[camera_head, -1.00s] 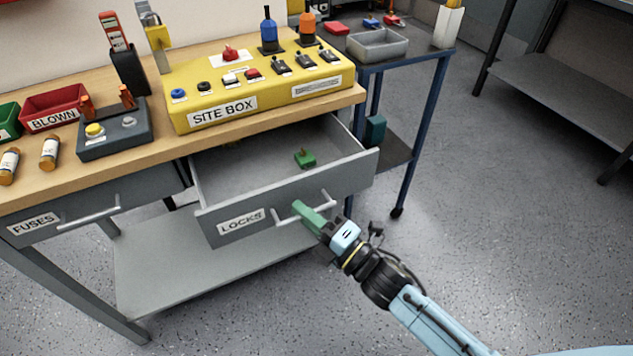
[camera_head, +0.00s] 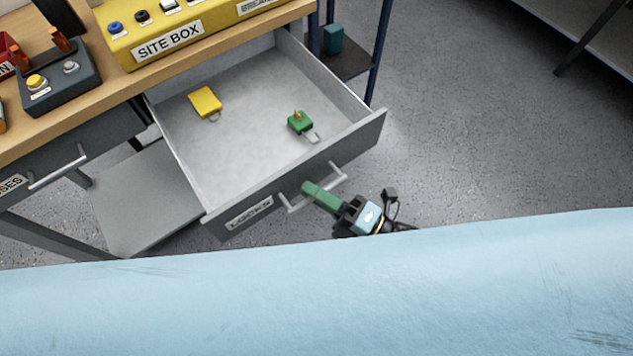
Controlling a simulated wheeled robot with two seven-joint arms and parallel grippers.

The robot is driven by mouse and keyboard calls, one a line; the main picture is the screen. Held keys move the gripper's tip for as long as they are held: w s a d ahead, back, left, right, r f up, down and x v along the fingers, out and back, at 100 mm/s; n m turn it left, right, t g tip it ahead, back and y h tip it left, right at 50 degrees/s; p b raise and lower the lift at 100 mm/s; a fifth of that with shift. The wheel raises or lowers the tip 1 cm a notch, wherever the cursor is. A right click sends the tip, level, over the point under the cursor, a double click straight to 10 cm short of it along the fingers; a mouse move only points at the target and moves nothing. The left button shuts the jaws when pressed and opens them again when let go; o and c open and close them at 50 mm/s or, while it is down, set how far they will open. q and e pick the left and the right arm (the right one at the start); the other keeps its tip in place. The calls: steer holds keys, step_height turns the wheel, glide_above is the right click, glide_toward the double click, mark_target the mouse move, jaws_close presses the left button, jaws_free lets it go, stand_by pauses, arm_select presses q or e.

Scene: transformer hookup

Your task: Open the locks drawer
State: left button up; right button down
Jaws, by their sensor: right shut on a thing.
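The locks drawer (camera_head: 230,185) is pulled far out from under the bench, and its inside shows. Its front carries the LOCKS label (camera_head: 249,212) and a bar handle (camera_head: 333,178). My right gripper (camera_head: 309,188) is shut on the handle with its green fingers. Inside the drawer lie a yellow padlock (camera_head: 205,101) at the back left and a green padlock (camera_head: 301,123) nearer the front right. My left gripper is not in view.
The bench top (camera_head: 137,84) holds the yellow site box (camera_head: 190,22) and a grey button box (camera_head: 62,84). The fuses drawer (camera_head: 98,148) is beside the locks drawer on the left. My light blue arm fills the bottom. Open floor lies to the right.

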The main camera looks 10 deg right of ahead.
steer(key=c, duration=1.5)
jaws_free()
steer(key=shift+d, duration=0.1)
